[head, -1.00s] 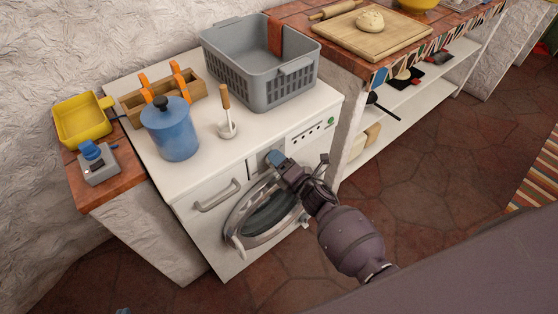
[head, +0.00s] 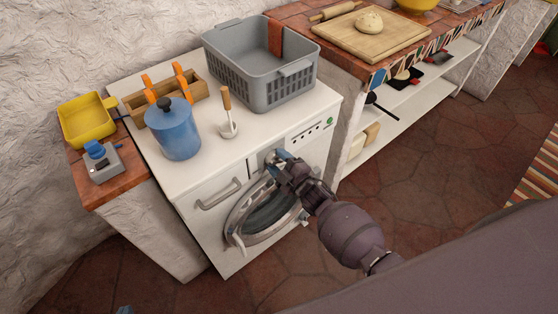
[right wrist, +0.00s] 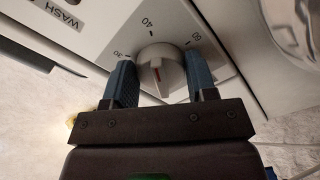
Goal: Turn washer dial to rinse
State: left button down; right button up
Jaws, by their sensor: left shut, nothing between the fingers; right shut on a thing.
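The white washer (head: 262,128) stands in the middle of the head view, its round door (head: 268,213) below the control panel. My right gripper (head: 281,157) is at the panel. In the right wrist view its two blue-grey fingers (right wrist: 161,85) are shut on the sides of the round white dial (right wrist: 158,60). The dial has a red mark on its grip bar. The numbers 30, 40 and 60 stand around it, and a WASH label (right wrist: 64,16) is at the upper left. Only a bluish tip of my left gripper (head: 124,310) shows at the bottom edge; it is shut and empty.
On the washer stand a grey basket (head: 265,85), a blue canister (head: 173,135), a wooden-handled tool (head: 227,110) and a wooden box (head: 165,98). A brick-topped counter (head: 345,60) adjoins at the right. Open floor (head: 430,170) lies right of the washer.

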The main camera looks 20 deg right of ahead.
jog(key=m, duration=0.6)
jog(key=shift+a+p, duration=0.1)
jog(key=shift+p, duration=0.3)
jog(key=m, duration=0.3)
jog(key=shift+f, duration=0.1)
jog(key=m, duration=0.3)
jog(key=shift+a, duration=0.1)
jog(key=m, duration=0.4)
jog(key=shift+s+a+m, duration=0.1)
jog(key=shift+m, duration=0.2)
jog(key=m+b, duration=0.1)
jog(key=m, duration=0.3)
jog(key=shift+m, duration=0.4)
jog(key=shift+a+m, duration=0.1)
jog(key=shift+m, duration=0.4)
jog(key=shift+m+b, duration=0.35)
jog(key=shift+m, duration=0.15)
pick_arm(q)
jog(key=shift+w+d+r, duration=0.1)
jog(key=shift+w+r, duration=0.05)
jog(key=shift+w, duration=0.4)
jog(key=shift+s, duration=0.2)
